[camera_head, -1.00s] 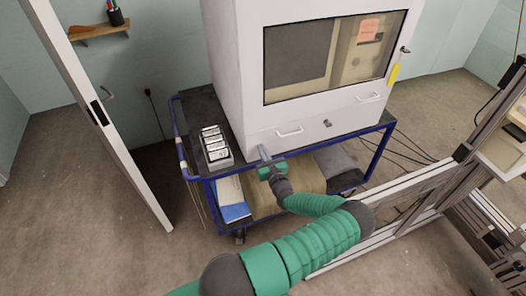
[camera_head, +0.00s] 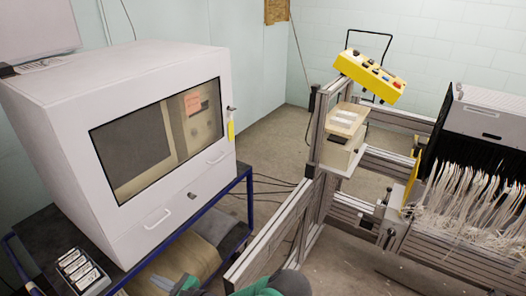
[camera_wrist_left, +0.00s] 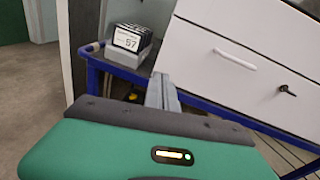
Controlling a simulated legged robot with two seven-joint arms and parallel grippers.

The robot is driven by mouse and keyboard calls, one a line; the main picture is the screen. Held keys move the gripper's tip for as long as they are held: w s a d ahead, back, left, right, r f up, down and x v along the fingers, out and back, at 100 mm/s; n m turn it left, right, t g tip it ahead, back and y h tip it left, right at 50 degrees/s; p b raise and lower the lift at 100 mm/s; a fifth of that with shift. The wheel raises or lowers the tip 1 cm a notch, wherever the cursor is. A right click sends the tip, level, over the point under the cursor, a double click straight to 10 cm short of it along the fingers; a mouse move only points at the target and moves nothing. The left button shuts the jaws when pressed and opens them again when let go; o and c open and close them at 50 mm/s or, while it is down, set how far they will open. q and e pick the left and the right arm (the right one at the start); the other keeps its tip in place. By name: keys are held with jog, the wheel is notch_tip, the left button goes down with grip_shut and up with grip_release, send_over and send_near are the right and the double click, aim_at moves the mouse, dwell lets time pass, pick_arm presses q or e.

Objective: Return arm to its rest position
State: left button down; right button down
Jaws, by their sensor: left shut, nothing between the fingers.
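My left gripper (camera_head: 165,282) shows at the bottom edge of the head view, in front of the cart, with part of my green arm beside it. Most of this arm is cut off by the frame. In the left wrist view, the grey fingers of the left gripper (camera_wrist_left: 162,92) are closed together with nothing between them. They point towards the cart, between the boxes and the white cabinet. My right gripper is in neither view.
The white cabinet (camera_head: 160,190) stands on a blue-framed cart (camera_head: 240,183). Labelled boxes (camera_head: 80,270) lie at its left corner, also seen in the wrist view (camera_wrist_left: 128,42). A metal frame (camera_head: 285,225) stands right, with white threads (camera_head: 465,200) and a yellow control box (camera_head: 370,75).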

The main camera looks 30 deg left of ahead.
pick_arm(q)
jog(key=s+d+n+g+h, duration=0.3)
jog(key=d+n+h, duration=0.8)
jog(key=d, duration=1)
jog(key=w+d+r+n+t+h, duration=0.2)
jog(key=d+r+t+h, duration=0.1)
jog(key=d+r, duration=0.2)
jog(key=w+d+r+n+t+h, duration=0.3)
jog(key=d+r, duration=0.3)
jog(key=d, duration=0.3)
jog(key=shift+d+r+t, duration=0.25)
jog(key=shift+d+t, duration=0.15)
jog(key=shift+a, duration=0.2)
jog(key=shift+d, duration=0.1)
